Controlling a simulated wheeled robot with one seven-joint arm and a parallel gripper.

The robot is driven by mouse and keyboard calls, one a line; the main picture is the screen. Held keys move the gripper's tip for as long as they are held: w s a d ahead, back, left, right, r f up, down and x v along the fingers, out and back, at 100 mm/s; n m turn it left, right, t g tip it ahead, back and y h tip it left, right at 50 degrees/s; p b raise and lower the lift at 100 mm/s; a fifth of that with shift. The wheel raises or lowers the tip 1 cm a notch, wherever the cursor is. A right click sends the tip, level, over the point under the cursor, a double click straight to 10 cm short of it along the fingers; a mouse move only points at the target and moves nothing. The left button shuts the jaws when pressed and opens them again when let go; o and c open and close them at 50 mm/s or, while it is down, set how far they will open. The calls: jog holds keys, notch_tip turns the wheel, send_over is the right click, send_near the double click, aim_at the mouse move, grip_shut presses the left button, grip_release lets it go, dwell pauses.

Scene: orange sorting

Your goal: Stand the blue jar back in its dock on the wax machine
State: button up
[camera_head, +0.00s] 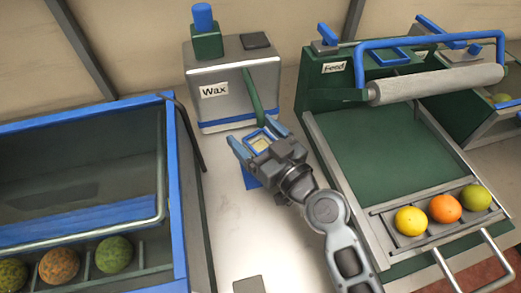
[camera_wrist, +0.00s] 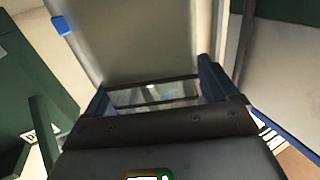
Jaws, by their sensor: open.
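The blue jar (camera_head: 203,17) stands upright on the green block (camera_head: 206,41) at the top left of the wax machine (camera_head: 236,80). Whether it is fully seated there I cannot tell. My gripper (camera_head: 257,137) is open, low in front of the machine and well below and right of the jar. In the wrist view my gripper (camera_wrist: 155,92) has its two blue fingers spread apart. A small blue-framed piece with a pale middle (camera_head: 260,142) shows between the fingers in the head view. The jar is not recognisable in the wrist view.
A green lever (camera_head: 253,92) hangs down the machine's front, close to my gripper. The feed machine (camera_head: 375,150) stands right, with several fruits on its front rack. A blue-edged glass case (camera_head: 181,190) with oranges stands left.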

jog(key=c, duration=1.2)
jog(key=shift+c, duration=0.5)
jog(key=shift+r, duration=0.15)
